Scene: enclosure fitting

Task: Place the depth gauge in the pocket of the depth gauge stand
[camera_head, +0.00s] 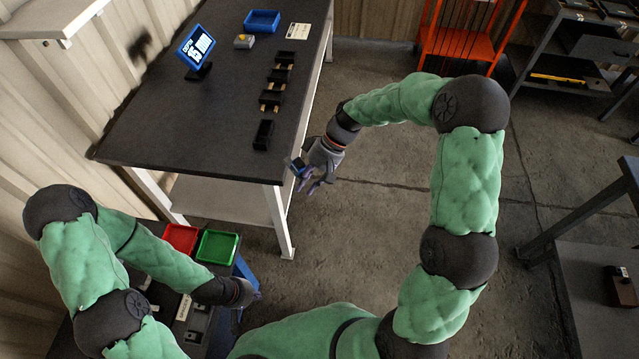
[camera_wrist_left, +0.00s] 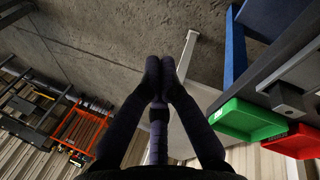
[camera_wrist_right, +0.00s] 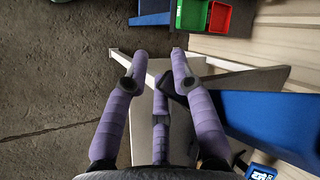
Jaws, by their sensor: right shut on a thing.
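My right gripper (camera_head: 306,181) is off the near right corner of the dark table, its fingers shut on a small blue and dark thing (camera_head: 294,167). In the right wrist view (camera_wrist_right: 158,75) this thing is a large blue block (camera_wrist_right: 270,122) with a dark part between the fingers; it appears to be the depth gauge. My left gripper (camera_head: 246,293) is shut and empty, low beside the red and green trays; its fingertips meet in the left wrist view (camera_wrist_left: 160,70). A black open-topped holder (camera_head: 264,134) stands near the table's right edge. I cannot tell which piece is the depth gauge stand.
The dark table (camera_head: 180,120) also bears a tilted blue-screened display (camera_head: 196,48), a blue tray (camera_head: 262,21), a grey-yellow block (camera_head: 244,41) and several black holders (camera_head: 271,99). Red (camera_head: 181,238) and green (camera_head: 217,247) trays stand lower left. The table's near left half is clear.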

